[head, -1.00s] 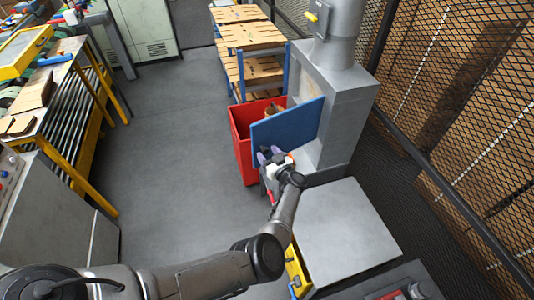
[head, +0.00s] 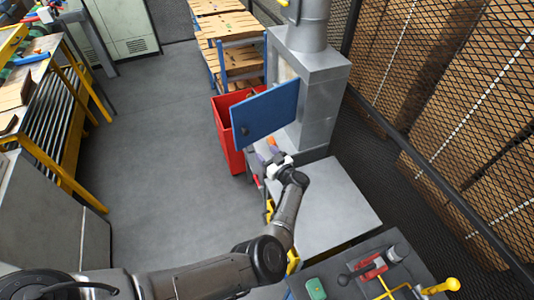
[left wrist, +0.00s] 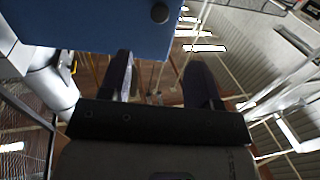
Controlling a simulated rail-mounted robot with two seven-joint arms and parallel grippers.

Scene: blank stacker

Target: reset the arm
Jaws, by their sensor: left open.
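My left gripper (head: 266,149) is open and empty, just below the lower edge of a blue cabinet door (head: 268,108) in the head view. The door hangs open from a grey metal cabinet and has a dark round knob near its lower left corner. In the left wrist view the two dark fingers of the gripper (left wrist: 160,70) stand apart with nothing between them. The same blue door (left wrist: 100,22) fills the upper left there, with its knob, beyond the fingers. My left arm reaches in from the lower left. My right gripper is not in view.
A red bin (head: 228,118) stands left of the door, with wooden racks (head: 232,62) behind. A grey flat-topped unit (head: 325,208) is below the cabinet (head: 318,85). A mesh fence (head: 440,110) closes the right side. Open floor (head: 150,130) lies left, up to a roller conveyor (head: 50,125).

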